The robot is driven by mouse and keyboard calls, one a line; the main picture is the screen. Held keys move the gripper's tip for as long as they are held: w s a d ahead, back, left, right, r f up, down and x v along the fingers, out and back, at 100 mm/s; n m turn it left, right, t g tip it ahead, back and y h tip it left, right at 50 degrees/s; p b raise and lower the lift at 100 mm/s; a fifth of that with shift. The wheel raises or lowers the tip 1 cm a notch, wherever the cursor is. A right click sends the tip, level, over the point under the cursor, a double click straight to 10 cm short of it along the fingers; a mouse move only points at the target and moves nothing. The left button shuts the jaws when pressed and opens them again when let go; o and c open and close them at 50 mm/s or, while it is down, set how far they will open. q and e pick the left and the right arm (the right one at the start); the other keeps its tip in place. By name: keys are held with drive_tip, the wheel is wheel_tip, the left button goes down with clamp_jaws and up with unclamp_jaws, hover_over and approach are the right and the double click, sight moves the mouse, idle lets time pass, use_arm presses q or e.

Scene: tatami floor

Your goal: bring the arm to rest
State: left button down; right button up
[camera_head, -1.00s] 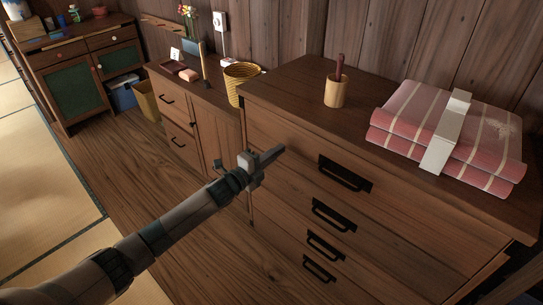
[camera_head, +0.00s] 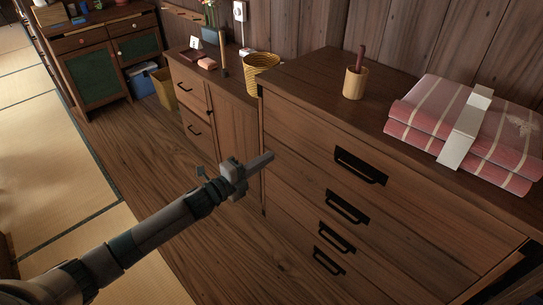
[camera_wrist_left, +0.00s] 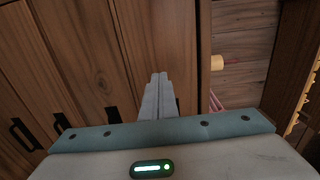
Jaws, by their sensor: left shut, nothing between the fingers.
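My left gripper (camera_head: 262,162) reaches in from the lower left in the head view. It is in the air in front of the tall dresser (camera_head: 300,140). Its fingers are together with nothing between them. In the left wrist view the shut fingers (camera_wrist_left: 158,97) point away from the camera, with the dresser's wooden front and black handles on the left. My right gripper is in neither view.
On the dresser stand a wooden cup (camera_head: 355,83) with a stick in it and a folded pink striped cloth stack (camera_head: 420,115) with a white band. A lower cabinet (camera_head: 225,120) bears a yellow basket (camera_head: 262,74). Wooden floor (camera_head: 150,165) lies clear to the left.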

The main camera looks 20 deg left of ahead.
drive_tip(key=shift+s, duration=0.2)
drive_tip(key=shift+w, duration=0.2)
